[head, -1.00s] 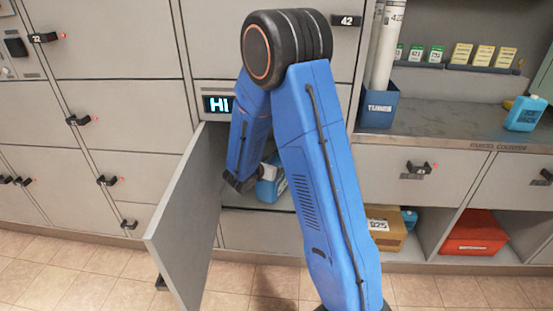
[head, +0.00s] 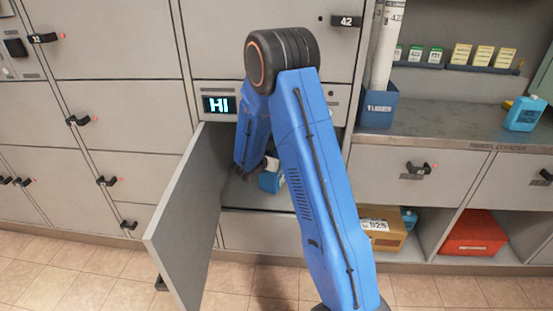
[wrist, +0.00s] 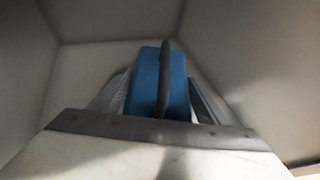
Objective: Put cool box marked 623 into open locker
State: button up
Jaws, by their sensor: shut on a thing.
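The open locker (head: 235,192) is a grey compartment under a lit "HI" display, with its door (head: 185,225) swung out to the left. A blue cool box (head: 270,181) shows partly inside it, mostly hidden behind my arm; I cannot read its number. In the wrist view the blue box (wrist: 150,75) with its dark handle (wrist: 164,80) sits between my gripper's fingers, with the locker's walls around. My gripper (wrist: 160,98) is shut on the box. In the head view the fingers are hidden by my arm.
The parcel counter (head: 440,125) to the right holds a blue tube bin (head: 378,108) and a blue jug-like box (head: 524,113). Below it are a cardboard box (head: 382,228) and a red box (head: 474,233). The tiled floor in front is clear.

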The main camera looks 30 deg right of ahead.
jog(key=shift+f, duration=0.3)
jog(key=o, duration=2.1)
jog(key=shift+c, duration=0.2)
